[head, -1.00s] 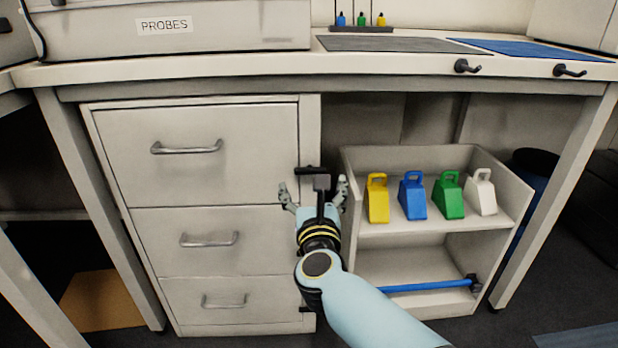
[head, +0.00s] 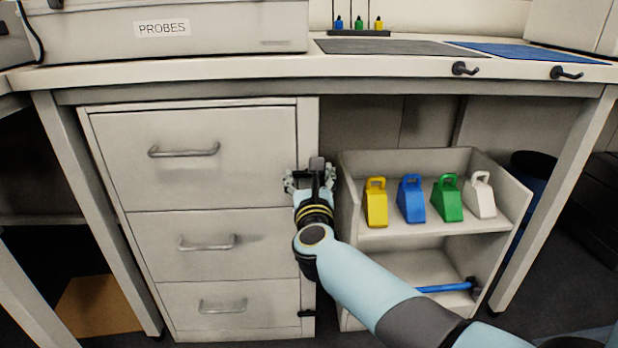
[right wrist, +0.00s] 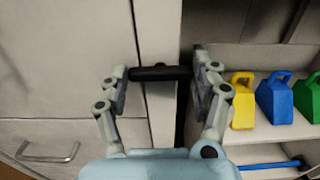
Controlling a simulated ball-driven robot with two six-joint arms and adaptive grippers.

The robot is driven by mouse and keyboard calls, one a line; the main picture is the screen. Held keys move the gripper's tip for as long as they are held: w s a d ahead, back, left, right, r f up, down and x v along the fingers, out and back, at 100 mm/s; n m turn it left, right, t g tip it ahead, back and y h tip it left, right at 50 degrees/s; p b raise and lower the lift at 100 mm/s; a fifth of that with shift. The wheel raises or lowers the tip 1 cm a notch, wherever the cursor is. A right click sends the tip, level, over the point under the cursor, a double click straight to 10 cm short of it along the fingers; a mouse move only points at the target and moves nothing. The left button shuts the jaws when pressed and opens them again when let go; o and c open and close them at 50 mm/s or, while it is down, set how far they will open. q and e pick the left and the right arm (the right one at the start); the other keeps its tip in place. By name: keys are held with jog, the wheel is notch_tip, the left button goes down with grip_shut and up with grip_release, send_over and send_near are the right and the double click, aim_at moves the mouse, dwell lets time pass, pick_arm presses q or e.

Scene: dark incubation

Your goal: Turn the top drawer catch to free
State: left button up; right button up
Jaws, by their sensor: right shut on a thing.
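The top drawer catch (right wrist: 160,73) is a short black bar on the cabinet's front post, right of the top drawer (head: 240,175). In the right wrist view it lies about level across the post. My right gripper (head: 311,180) is at it, with one finger at each end of the bar, shut on it. In the head view the gripper and its wrist hide most of the catch. The top drawer is closed, with a grey bar handle (head: 184,150). My left gripper is not in view.
A lower black catch (head: 306,313) is beside the bottom drawer. Right of the cabinet is an open shelf unit (head: 400,236) with yellow, blue, green and white handled blocks. A blue bar (head: 443,288) lies low in it. The worktop (head: 230,72) overhangs above.

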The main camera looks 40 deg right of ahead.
jog(key=c, duration=0.4)
jog(key=shift+o, duration=0.2)
